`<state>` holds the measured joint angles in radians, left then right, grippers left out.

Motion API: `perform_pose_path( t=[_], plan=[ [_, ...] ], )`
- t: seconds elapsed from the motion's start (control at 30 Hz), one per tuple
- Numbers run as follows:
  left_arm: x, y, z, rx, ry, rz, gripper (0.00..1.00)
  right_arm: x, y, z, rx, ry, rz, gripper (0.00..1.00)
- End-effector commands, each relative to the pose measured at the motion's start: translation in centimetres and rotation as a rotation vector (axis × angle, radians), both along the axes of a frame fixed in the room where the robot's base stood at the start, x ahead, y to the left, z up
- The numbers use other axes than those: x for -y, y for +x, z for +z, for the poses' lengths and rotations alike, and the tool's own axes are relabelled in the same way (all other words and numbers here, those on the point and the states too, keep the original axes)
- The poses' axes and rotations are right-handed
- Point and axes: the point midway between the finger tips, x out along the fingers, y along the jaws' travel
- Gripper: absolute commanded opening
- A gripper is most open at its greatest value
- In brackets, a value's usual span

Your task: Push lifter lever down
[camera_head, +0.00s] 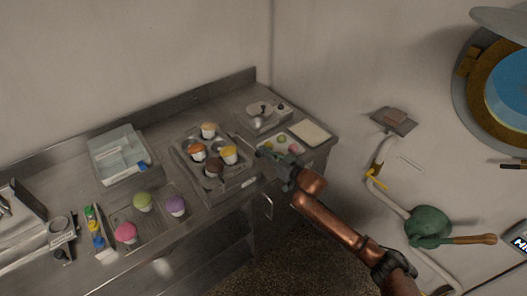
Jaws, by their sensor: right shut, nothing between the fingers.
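A metal lifter-like unit (235,186) stands on the steel counter and holds several muffins with orange, yellow and brown tops. I cannot clearly make out a separate lever on it; the right side of the unit is close to my gripper. My right arm comes in from the lower right. My right gripper (263,152) is shut and empty, at the right side of this unit. Whether it touches the unit I cannot tell. My left gripper is out of view.
On the counter (190,205), a tray with pink, green and purple muffins (142,202) lies to the left, a clear bin (121,165) behind it. A white board (310,132) and a scale-like device (262,112) stand at the right. A green pot (428,222) is at the right wall.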

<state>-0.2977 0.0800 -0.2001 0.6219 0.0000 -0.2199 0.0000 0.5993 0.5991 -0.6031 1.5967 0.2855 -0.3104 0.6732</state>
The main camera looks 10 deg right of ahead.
Motion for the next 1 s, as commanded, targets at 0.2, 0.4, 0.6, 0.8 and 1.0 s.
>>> perform_pose_path(
  t=[0.2, 0.4, 0.6, 0.8, 1.0],
  plan=[
    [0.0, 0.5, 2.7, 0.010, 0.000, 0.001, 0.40, 1.1, -1.4, 3.4, 0.011, 0.004, 0.003, 0.00],
    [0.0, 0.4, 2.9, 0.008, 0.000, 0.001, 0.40, 3.3, -5.1, 4.1, 0.014, 0.004, 0.003, 0.00],
    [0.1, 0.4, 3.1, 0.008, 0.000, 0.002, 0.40, 4.7, -7.6, 4.7, 0.015, 0.003, 0.003, 0.00],
    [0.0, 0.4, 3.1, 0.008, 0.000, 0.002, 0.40, 5.2, -8.4, 5.0, 0.016, 0.005, 0.003, 0.00],
    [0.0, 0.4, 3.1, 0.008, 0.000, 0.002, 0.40, 5.2, -8.4, 5.0, 0.017, 0.006, 0.003, 0.00]
  ],
)
